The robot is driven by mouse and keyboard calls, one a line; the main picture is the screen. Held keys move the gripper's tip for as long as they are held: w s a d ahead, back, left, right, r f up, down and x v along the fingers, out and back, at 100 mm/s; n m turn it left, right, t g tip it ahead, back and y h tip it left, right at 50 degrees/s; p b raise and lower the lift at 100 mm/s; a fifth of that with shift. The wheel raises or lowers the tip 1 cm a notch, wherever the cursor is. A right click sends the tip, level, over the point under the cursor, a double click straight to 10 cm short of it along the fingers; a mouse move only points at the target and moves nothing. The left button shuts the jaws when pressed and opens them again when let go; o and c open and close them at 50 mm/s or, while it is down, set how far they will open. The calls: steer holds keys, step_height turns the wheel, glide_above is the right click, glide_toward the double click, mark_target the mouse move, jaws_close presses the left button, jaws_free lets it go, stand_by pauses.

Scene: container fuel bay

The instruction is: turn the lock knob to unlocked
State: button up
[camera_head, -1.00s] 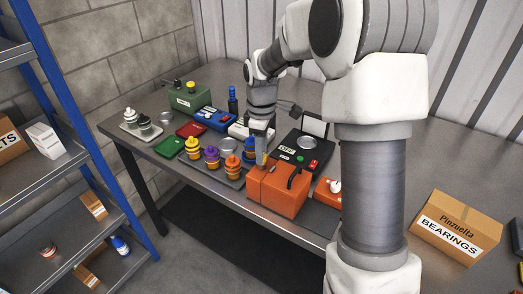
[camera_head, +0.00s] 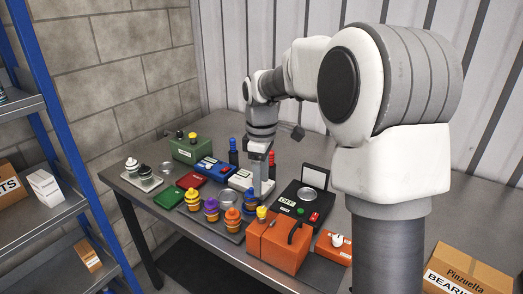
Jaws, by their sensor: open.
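A large orange box (camera_head: 278,246) with a black handle stands at the front of the table. A yellow knob (camera_head: 262,212) shows at its top, near the back left corner. A smaller orange box (camera_head: 333,250) to its right carries a white knob (camera_head: 337,240). I cannot tell for sure which knob is the lock knob, nor read a lock state. My gripper (camera_head: 265,190) points down just behind the yellow knob, apart from it in the picture. It is open with nothing seen in it; its fingertips are small and partly hard to make out.
A black case (camera_head: 299,206) with a raised lid stands right of my gripper. A tray (camera_head: 213,229) of coloured knobs lies to the left, with green, red and blue boxes behind. A cardboard box (camera_head: 466,272) is at the right. Bare table lies at the back right.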

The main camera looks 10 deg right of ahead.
step_height(320, 180, up, 9)
steer(key=shift+p, duration=0.3)
steer(key=s+r+m+t, duration=0.3)
steer(key=s+m, duration=0.3)
steer(key=s, duration=0.7)
steer(key=s+f+m+t, duration=0.1)
steer(key=s+f+m, duration=0.1)
steer(key=s, duration=0.4)
steer(key=s+f+m+t, duration=0.1)
steer(key=s+f+m, duration=0.1)
steer(key=s+m, duration=0.2)
steer(key=shift+s+d+f+t, duration=0.3)
steer(key=shift+s+d, duration=0.1)
steer(key=shift+s, duration=0.75)
steer(key=shift+c, duration=1.1)
